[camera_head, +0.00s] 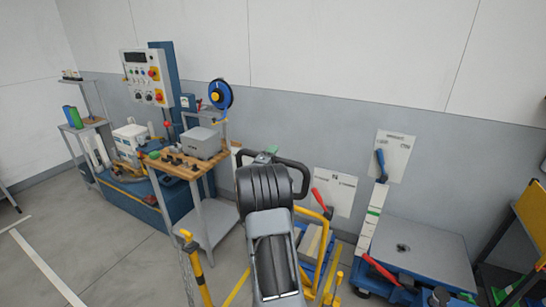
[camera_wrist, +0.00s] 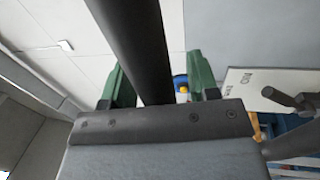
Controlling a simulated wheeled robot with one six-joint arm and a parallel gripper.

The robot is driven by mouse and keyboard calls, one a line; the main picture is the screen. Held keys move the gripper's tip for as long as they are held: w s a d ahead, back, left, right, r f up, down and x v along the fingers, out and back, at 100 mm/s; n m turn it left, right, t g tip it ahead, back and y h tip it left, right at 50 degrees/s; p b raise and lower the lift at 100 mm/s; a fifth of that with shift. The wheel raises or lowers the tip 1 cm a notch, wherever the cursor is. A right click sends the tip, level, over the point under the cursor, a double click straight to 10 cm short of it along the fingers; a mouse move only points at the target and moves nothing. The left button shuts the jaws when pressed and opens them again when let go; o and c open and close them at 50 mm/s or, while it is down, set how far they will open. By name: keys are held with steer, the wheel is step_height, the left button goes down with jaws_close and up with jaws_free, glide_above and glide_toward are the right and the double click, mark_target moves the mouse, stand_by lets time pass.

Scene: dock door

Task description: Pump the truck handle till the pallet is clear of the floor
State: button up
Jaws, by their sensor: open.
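The black looped truck handle (camera_head: 291,162) shows in the head view just beyond my dark wrist. In the wrist view its thick black bar (camera_wrist: 135,40) runs between the two green fingers of my gripper (camera_wrist: 158,68). The fingers are apart, one on each side of the bar; I cannot tell whether either touches it. In the head view only a bit of green finger (camera_head: 266,152) shows by the loop, and my arm hides the rest.
A blue lift table with a grey top (camera_head: 425,248) and a red lever (camera_head: 380,269) stands at right. A wooden-topped bench (camera_head: 180,166) and a control panel (camera_head: 146,76) are at left. Yellow rails (camera_head: 195,262) stand near my arm. Floor (camera_head: 90,255) at lower left is clear.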

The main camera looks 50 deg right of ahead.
jaws_close()
stand_by(0.5)
steer(key=shift+a, duration=0.15)
